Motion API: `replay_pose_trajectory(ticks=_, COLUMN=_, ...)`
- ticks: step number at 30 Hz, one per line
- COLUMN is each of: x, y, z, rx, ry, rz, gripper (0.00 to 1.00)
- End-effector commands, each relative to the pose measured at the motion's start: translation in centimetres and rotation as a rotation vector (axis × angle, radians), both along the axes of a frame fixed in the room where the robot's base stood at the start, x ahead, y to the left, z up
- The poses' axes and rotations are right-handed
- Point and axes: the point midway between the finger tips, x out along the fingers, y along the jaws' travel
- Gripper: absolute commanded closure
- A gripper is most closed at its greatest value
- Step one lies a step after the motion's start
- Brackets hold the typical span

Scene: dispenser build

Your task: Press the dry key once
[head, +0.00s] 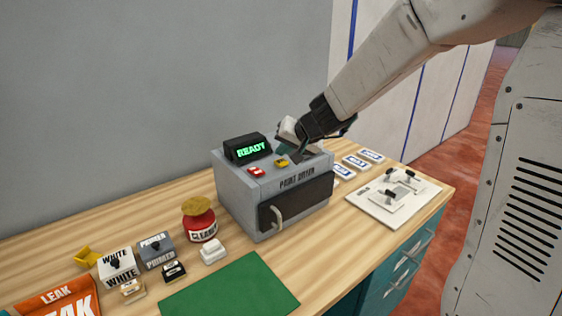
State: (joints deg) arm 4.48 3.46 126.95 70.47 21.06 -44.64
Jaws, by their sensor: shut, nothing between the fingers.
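The grey paint dryer (246,204) stands on the wooden bench, with its dark front door (312,200) shut. Its display (247,149) reads READY in green. A red key (256,171) and a yellow key (281,162) sit on its top face. Their lettering is too small to read, so I cannot tell which is the dry key. My gripper (297,156) is shut and empty over the right part of the dryer's top, to the right of the yellow key. It hides part of that top, and I cannot tell whether it touches it.
A red jar (200,222), white box (117,267) and primer box (157,250) stand left of the dryer. A green mat (230,288) lies in front. A white plate with black clamps (375,208) and several labelled tags (356,162) lie to the right.

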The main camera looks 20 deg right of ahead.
Motion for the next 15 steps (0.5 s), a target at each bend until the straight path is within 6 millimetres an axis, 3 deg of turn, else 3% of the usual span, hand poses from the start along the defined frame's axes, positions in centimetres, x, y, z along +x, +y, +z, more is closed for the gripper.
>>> replay_pose_trajectory(ticks=15, x=-0.01, y=-0.03, z=-0.81, rx=0.000, ry=0.000, rz=0.000, gripper=1.00)
